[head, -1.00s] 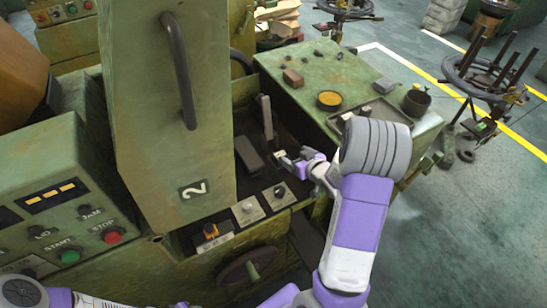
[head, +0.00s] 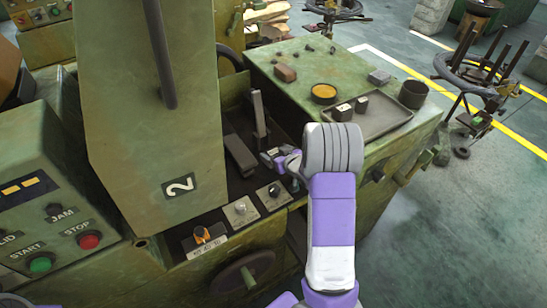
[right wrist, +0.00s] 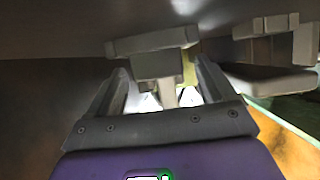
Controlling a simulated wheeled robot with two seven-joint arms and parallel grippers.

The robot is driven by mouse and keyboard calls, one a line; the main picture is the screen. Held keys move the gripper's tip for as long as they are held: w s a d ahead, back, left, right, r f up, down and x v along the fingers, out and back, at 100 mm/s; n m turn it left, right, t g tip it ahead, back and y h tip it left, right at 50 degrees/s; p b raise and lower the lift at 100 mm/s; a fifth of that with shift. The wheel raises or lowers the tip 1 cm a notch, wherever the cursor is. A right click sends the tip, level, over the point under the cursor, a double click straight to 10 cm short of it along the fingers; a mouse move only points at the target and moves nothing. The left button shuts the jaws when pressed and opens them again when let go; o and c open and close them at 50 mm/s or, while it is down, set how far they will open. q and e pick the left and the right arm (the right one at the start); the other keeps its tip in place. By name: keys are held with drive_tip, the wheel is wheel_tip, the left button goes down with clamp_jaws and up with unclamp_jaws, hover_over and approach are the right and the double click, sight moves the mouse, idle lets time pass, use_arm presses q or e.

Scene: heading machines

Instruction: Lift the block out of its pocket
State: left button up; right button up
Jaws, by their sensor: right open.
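My right gripper (head: 270,158) reaches into the open bay of the green machine beneath the raised hood (head: 145,110). Its fingers are open, and in the right wrist view the gripper (right wrist: 160,95) shows a gap between them. A grey stepped piece (right wrist: 157,65) stands ahead between the fingertips; I cannot tell if they touch it. In the head view a dark slanted bar (head: 240,155) lies just left of the gripper, and a narrow upright plate (head: 259,115) stands behind it. I cannot tell which of these is the block, and no pocket shows clearly. My left gripper is not in view.
A yellow-filled dish (head: 324,93), a brown block (head: 286,73) and a dark cup (head: 413,93) are there too. Knobs (head: 240,207) line the bay's front edge.

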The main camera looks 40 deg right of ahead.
drive_tip(key=shift+c, duration=0.3)
drive_tip(key=c, duration=1.4)
drive_tip(key=shift+w+r, duration=0.1)
drive_tip(key=shift+c, duration=0.4)
